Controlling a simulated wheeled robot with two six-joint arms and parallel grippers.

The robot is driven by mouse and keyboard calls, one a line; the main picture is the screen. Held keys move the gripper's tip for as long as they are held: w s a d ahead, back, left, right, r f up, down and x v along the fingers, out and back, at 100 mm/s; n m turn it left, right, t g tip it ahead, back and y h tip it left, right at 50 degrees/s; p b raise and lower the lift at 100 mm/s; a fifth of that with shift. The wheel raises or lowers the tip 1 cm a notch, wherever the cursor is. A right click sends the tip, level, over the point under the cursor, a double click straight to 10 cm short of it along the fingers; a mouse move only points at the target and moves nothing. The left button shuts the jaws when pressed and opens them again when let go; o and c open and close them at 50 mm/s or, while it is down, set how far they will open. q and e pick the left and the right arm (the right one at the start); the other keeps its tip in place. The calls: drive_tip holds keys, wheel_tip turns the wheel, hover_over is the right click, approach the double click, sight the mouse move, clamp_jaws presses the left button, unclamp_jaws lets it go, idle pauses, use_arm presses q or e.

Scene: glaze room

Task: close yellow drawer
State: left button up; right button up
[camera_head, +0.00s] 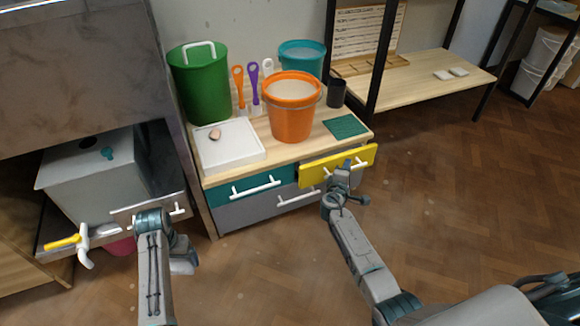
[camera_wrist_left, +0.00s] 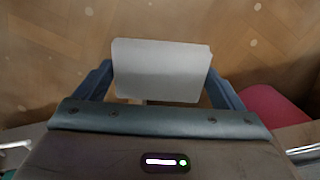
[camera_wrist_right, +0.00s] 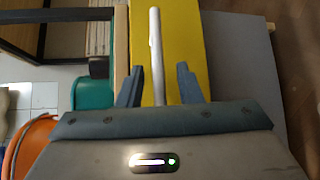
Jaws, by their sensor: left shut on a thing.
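The yellow drawer (camera_head: 362,156) is at the upper right of the low wooden-topped cabinet. Its yellow front stands out from the fronts beside it. My right gripper (camera_head: 342,178) is in front of it. In the right wrist view, the yellow front (camera_wrist_right: 184,40) carries a white bar handle (camera_wrist_right: 156,50). My right gripper's fingers (camera_wrist_right: 158,85) are apart, one on each side of this handle, with visible gaps. My left gripper (camera_head: 150,212) is at the left, away from the cabinet. In the left wrist view, it is shut on a light grey flat plate (camera_wrist_left: 162,70).
A teal drawer (camera_head: 222,193) and a grey drawer front (camera_head: 240,211) adjoin the yellow one. An orange bucket (camera_head: 292,115), green bin (camera_head: 202,85) and white tray (camera_head: 250,152) stand on top. A grey box (camera_head: 85,180) stands at left. Floor at right is clear.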

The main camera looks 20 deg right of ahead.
sight(340, 162)
clamp_jaws()
use_arm(q)
drive_tip(key=shift+f, duration=0.1)
wheel_tip(340, 162, down, 3)
drive_tip(key=b, duration=0.2)
drive_tip(key=shift+r+b, duration=0.2)
drive_tip(key=shift+b, duration=0.2)
use_arm(e)
drive_tip(key=w, duration=0.3)
drive_tip(key=shift+w+a+f, duration=0.15)
drive_tip(key=shift+w, duration=0.05)
use_arm(q)
drive_tip(key=shift+f, duration=0.2)
use_arm(e)
drive_tip(key=shift+w, duration=0.3)
use_arm(q)
drive_tip(key=shift+r, duration=0.1)
use_arm(e)
drive_tip(key=shift+w+r, duration=0.1)
drive_tip(key=shift+r, duration=0.25)
